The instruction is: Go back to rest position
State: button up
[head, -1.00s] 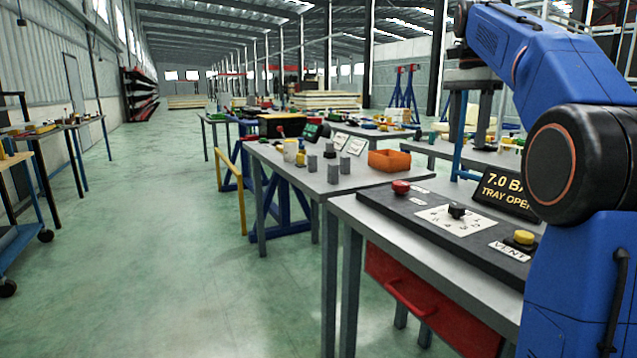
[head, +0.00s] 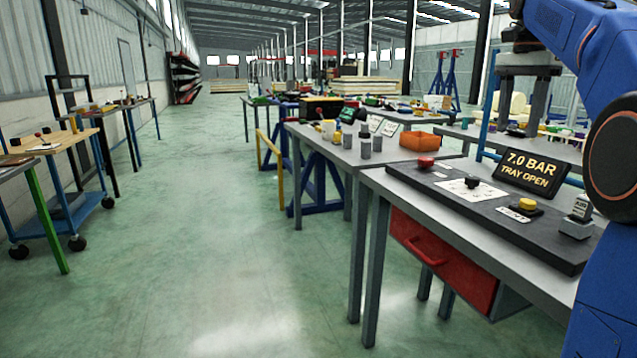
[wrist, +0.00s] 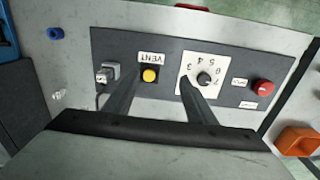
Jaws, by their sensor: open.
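My gripper (head: 520,132) hangs from my blue arm at the upper right of the head view, its two grey fingers pointing down and apart. In the wrist view my gripper (wrist: 160,82) is open and empty, with its fingers over the dark control panel (wrist: 220,65). The panel also lies on the grey bench in the head view (head: 450,206). The fingers appear above the panel; their exact height is unclear.
A red drawer (head: 440,258) sits underneath. An orange bin (head: 419,141) stands behind. The left aisle floor is clear.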

jog(key=s+a+f+n+t, duration=0.1)
jog(key=s+a+f+n, duration=0.35)
jog(key=s+f, duration=0.3)
jog(key=s+a+f+n+t, duration=0.2)
jog(key=s+a+f+n, duration=0.1)
jog(key=s+a+f, duration=0.4)
jog(key=s+a+f+n+t, duration=0.1)
jog(key=s+a+f+n, duration=0.1)
jog(key=s+f, duration=0.6)
jog(key=s+a+f+n+t, duration=0.1)
jog(key=s+f+n, duration=0.3)
jog(key=s+f, duration=0.4)
notch_tip(320, 180, down, 7)
jog(key=shift+a+r+n, duration=0.1)
jog(key=shift+a+n, duration=0.25)
jog(key=shift+a, duration=0.25)
dwell(1.2)
